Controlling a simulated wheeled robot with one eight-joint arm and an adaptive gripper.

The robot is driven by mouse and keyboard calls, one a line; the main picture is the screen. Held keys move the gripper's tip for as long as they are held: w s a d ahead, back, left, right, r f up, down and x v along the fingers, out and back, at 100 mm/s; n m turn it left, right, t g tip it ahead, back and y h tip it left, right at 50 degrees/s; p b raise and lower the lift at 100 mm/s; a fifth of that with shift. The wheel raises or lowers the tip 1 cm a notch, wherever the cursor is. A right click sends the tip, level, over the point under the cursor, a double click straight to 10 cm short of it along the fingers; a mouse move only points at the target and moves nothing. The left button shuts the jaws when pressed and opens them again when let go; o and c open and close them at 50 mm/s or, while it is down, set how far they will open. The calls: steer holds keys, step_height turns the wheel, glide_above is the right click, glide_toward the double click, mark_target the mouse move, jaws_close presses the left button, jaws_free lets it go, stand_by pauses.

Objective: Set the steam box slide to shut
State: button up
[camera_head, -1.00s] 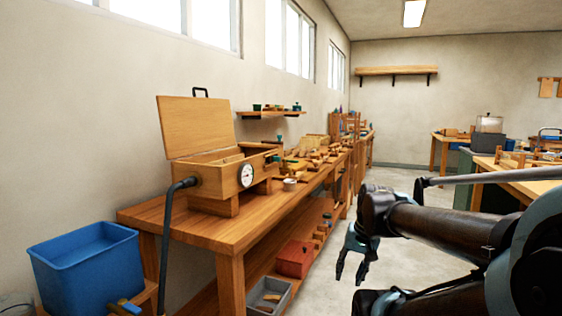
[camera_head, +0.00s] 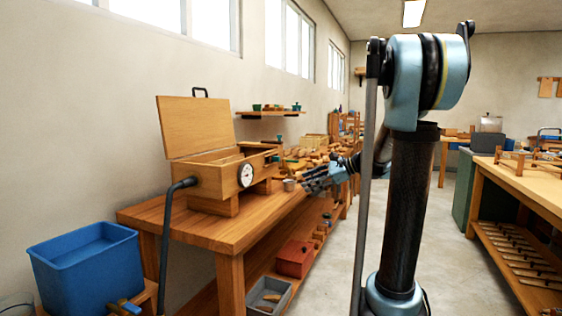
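The wooden steam box (camera_head: 212,180) stands on blocks on the near end of the long bench (camera_head: 190,222). Its hinged lid (camera_head: 195,127) is raised. A round white dial (camera_head: 246,175) is on its end face, and a dark hose (camera_head: 170,230) joins its near side. A small dark and green part (camera_head: 274,153) shows at its far right corner; I cannot tell whether this is the slide or how it is set. My gripper (camera_head: 310,181) is over the bench's right edge, to the right of the box and apart from it. Its fingers are blurred.
A blue tub (camera_head: 88,268) stands at lower left. A red box (camera_head: 295,258) and grey tray (camera_head: 268,296) are on the lower shelf. Tools and wood pieces crowd the bench behind the box. Another bench (camera_head: 525,178) is at right, with clear floor between.

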mark_target(276, 159)
steer(key=w+d+r+m+t+y, duration=0.1)
steer(key=w+d+r+m+y, duration=0.15)
steer(key=w, duration=0.45)
steer(key=w+d+r+m+t+y, duration=0.1)
steer(key=w+r+m+y, duration=0.2)
steer(key=w, duration=0.4)
steer(key=f+x, duration=0.1)
steer(key=x, duration=1.6)
steer(key=shift+w+a+f+m+h, duration=0.25)
steer(key=shift+m+h, duration=0.1)
steer(key=shift+h, duration=0.1)
jaws_close()
